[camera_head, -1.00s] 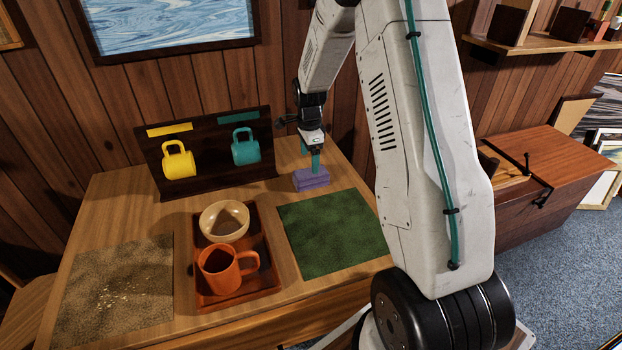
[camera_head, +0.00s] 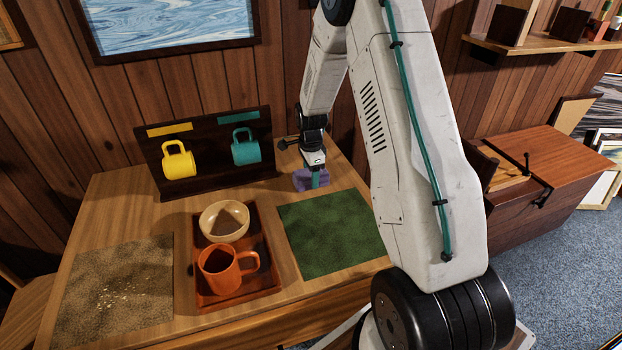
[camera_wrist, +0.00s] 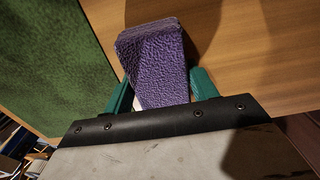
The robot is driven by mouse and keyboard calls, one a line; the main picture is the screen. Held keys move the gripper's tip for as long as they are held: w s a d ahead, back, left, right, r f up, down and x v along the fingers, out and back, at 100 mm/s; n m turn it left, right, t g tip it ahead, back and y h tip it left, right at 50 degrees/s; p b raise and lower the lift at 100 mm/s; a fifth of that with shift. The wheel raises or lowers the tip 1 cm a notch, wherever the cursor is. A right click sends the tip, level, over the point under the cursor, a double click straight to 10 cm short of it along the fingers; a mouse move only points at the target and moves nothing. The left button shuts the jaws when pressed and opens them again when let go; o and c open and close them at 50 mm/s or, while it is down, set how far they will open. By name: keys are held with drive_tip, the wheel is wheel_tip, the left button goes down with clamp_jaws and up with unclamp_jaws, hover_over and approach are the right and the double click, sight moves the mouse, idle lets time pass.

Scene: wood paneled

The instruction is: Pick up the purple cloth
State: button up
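The purple cloth (camera_head: 300,180) is a small folded block at the back of the wooden table, behind the green mat. My gripper (camera_head: 316,180) is low over it, with one teal finger in front of its near side. In the wrist view the cloth (camera_wrist: 157,55) lies between the two teal fingers of my gripper (camera_wrist: 162,80). The fingers press close on its two sides, and it looks creased and narrower towards them. Its underside is hidden, and I cannot tell whether it touches the table.
The green mat (camera_head: 330,235) lies just in front. Left of it, a red-brown tray (camera_head: 267,255) holds a bowl (camera_head: 237,212) and an orange mug (camera_head: 217,272). A dark rack (camera_head: 205,185) with yellow and teal mugs stands close to the left of my gripper.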

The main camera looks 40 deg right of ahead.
sight(310, 173)
drive_tip(key=shift+r, duration=0.15)
drive_tip(key=shift+r, duration=0.25)
drive_tip(key=r, duration=0.3)
drive_tip(key=shift+a, duration=0.2)
drive_tip(key=s+a, duration=0.2)
drive_tip(key=a, duration=0.2)
drive_tip(key=s+a, duration=0.3)
drive_tip(key=a, duration=0.2)
drive_tip(key=s+a+r, duration=0.1)
drive_tip(key=s+a, duration=0.1)
drive_tip(key=a, duration=0.2)
drive_tip(key=shift+s+a+r, duration=0.1)
drive_tip(key=shift+s+a, duration=0.15)
drive_tip(key=shift+a, duration=0.15)
drive_tip(key=shift+o, duration=0.5)
